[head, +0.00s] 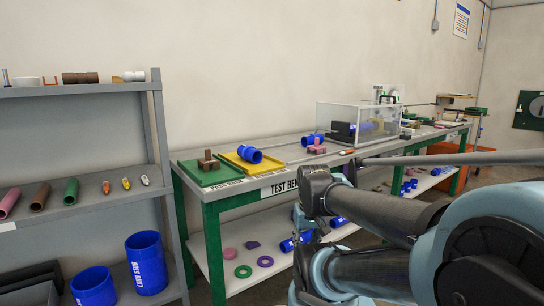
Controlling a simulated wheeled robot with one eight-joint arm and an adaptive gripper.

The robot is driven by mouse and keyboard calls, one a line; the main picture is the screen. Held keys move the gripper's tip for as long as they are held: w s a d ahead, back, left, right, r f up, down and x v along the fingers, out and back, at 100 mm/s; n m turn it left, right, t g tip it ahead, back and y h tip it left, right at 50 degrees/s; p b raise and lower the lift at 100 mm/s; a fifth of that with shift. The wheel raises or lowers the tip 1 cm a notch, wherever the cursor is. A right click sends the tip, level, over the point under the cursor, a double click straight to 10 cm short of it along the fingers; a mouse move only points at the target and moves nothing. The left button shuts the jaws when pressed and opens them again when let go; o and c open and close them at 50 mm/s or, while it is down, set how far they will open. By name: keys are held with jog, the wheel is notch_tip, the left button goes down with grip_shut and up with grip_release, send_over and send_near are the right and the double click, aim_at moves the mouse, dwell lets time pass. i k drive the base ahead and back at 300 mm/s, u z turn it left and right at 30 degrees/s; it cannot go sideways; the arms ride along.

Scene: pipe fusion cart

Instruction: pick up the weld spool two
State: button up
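I cannot tell for certain which piece is weld spool two. A blue pipe piece (249,154) lies on a yellow tray (238,166) on the test bench. A second blue piece (312,140) lies farther along the bench, left of a clear box. A brown fitting (208,163) sits on a green tray (188,176) at the bench's near end. My arm reaches in from the lower right, in front of the bench. I cannot make out my gripper's fingers, and the arm hides part of the lower shelf.
The test bench (281,187) has a lower shelf with blue pipes and purple and green rings. A clear box (357,120) stands on the bench. A grey shelf rack (100,196) at left holds coloured pipes and upright blue cylinders (146,264). Orange bins are at far right.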

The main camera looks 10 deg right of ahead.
aim_at(249, 153)
jog(key=z, duration=1.65)
jog(key=k, duration=1.3)
jog(key=u, duration=1.45)
jog(key=i, duration=1)
jog(key=z, duration=0.05)
